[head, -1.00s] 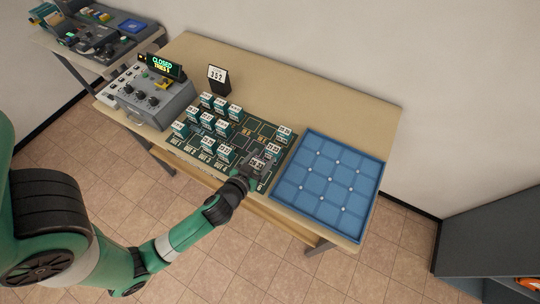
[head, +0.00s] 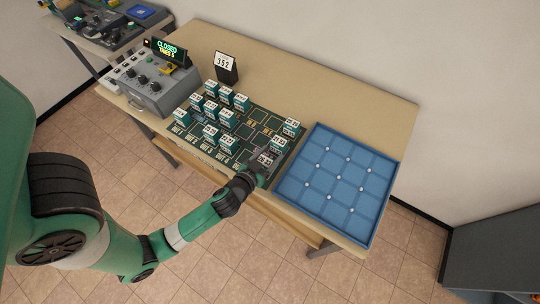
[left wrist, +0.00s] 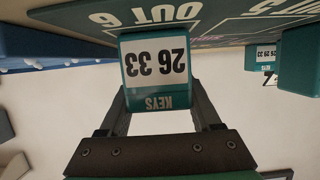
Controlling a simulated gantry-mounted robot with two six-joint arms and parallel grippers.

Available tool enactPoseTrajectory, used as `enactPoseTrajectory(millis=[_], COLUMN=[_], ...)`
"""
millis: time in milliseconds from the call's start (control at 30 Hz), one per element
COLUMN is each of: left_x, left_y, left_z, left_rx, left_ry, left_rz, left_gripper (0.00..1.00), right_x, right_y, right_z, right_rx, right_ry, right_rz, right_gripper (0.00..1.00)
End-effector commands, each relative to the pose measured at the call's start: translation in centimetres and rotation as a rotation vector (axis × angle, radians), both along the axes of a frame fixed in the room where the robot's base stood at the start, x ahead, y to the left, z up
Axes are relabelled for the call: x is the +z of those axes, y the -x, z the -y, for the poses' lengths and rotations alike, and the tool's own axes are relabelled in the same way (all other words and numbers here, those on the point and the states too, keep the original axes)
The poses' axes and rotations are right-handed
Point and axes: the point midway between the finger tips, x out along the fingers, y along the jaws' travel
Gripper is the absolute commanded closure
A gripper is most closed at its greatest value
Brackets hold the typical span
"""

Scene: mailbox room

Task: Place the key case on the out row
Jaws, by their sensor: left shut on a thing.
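My left gripper (head: 258,166) is shut on a teal key case with a white label (head: 264,160), at the front right corner of the dark green board (head: 234,147). In the left wrist view, the held key case (left wrist: 155,95) reads "26 33" and "KEYS", upside down, between the fingers (left wrist: 160,110). Its far end is at the board beside the printed "OUT 6" (left wrist: 150,13); I cannot tell whether it touches. The out row (head: 202,143) runs along the board's front, with several cases just behind its labels. My right gripper is not in view.
Another key case (head: 279,143) stands just behind the held one; a case also shows at right in the wrist view (left wrist: 298,58). A blue divided tray (head: 338,182) lies right of the board. A grey console (head: 150,83) and a "352" sign (head: 226,65) stand left and behind.

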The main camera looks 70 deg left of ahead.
Motion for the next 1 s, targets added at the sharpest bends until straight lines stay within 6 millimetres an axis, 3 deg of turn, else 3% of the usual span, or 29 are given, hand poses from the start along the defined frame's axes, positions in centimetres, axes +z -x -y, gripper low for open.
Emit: enactPoseTrajectory(millis=[33,200,567,667,967,1000], left_x=[-0.1,-0.1,0.6,0.7,3.2,3.9], left_y=[0.0,0.0,0.0,1.2,6.6,7.1], left_z=[0.0,0.0,0.0,1.1,5.5,5.8], left_rx=[0.0,0.0,0.0,-0.004,-0.011,-0.011], left_ry=[0.0,0.0,0.0,0.0,-0.001,0.0], left_rz=[0.0,0.0,0.0,-0.003,-0.002,-0.006], left_gripper=[0.32,0.06,0.06,0.06,0.06,0.06], right_x=[-0.2,-0.1,0.7,0.2,-0.5,0.3], right_y=[0.0,0.0,0.0,0.0,0.0,0.0], right_z=[0.0,0.0,0.0,0.0,0.0,0.0], right_rx=[0.0,0.0,0.0,0.0,0.0,0.0], right_ry=[0.0,0.0,0.0,0.0,0.0,0.0], right_rz=[0.0,0.0,0.0,0.0,-0.001,-0.002], right_gripper=[0.5,0.5,0.5,0.5,0.5,0.5])
